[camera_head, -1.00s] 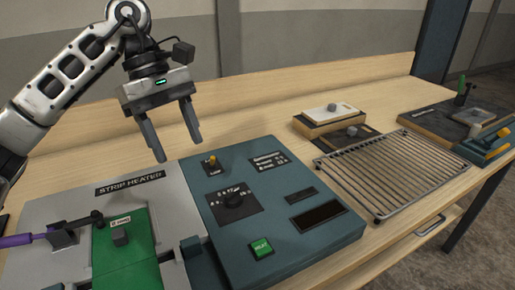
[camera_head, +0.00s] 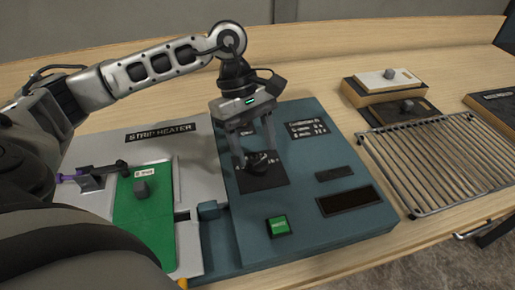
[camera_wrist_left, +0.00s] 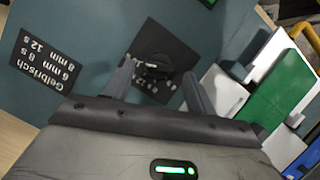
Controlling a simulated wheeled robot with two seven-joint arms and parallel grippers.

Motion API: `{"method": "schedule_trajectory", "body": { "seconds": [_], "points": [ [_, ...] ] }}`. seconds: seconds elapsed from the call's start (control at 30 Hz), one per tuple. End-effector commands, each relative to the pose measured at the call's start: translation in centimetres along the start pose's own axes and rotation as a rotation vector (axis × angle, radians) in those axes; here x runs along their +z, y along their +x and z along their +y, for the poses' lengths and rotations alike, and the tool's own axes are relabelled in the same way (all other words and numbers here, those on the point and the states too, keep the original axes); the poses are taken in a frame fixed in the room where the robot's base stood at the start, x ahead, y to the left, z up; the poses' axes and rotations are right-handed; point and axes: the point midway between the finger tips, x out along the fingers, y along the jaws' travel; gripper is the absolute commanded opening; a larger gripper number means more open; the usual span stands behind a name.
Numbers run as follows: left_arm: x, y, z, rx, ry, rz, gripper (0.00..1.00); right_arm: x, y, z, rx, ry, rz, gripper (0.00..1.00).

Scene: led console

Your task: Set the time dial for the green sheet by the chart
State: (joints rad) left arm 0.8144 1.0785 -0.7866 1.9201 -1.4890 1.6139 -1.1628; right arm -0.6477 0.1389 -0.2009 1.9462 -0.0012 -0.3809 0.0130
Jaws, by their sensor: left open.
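The time dial (camera_head: 258,163) is a black knob on a dark square plate on the blue-green console (camera_head: 310,165). It also shows in the left wrist view (camera_wrist_left: 152,68), with its pale scale marks partly readable at best. My left gripper (camera_head: 254,152) is open, pointing down over the dial. In the left wrist view its fingers (camera_wrist_left: 158,85) stand apart, to either side of the knob; I cannot tell whether they touch it. The chart (camera_head: 307,128) is a small black label with white lines. The green sheet (camera_head: 143,215), with a white tag and grey block, lies in the strip heater at left.
A lit green button (camera_head: 278,226) and a dark display (camera_head: 348,200) are on the console's front part. A wire rack (camera_head: 440,160) and stacked boards with grey knobs (camera_head: 390,82) stand to the right. Bare wood lies behind the console.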

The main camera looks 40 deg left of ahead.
Motion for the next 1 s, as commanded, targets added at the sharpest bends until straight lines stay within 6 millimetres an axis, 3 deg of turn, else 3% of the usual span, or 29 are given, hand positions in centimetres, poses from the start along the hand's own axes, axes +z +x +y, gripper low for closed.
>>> {"method": "schedule_trajectory", "body": {
  "seconds": [0.2,0.53,0.7,1.0],
  "points": [
    [0.0,2.1,0.0,0.000,0.000,0.000,0.56,-0.4,-0.2,0.3,0.008,0.002,0.006,0.43],
    [0.0,2.4,0.0,0.001,0.000,0.000,0.56,-0.3,-0.2,0.2,0.007,0.004,0.006,0.43],
    [0.0,2.4,0.0,0.001,0.000,0.000,0.12,-0.3,-0.2,0.1,0.005,0.005,0.004,0.43],
    [-0.1,2.5,0.0,0.010,-0.022,0.001,0.12,0.2,0.1,-0.1,0.002,0.006,-0.002,0.43]
  ]
}}
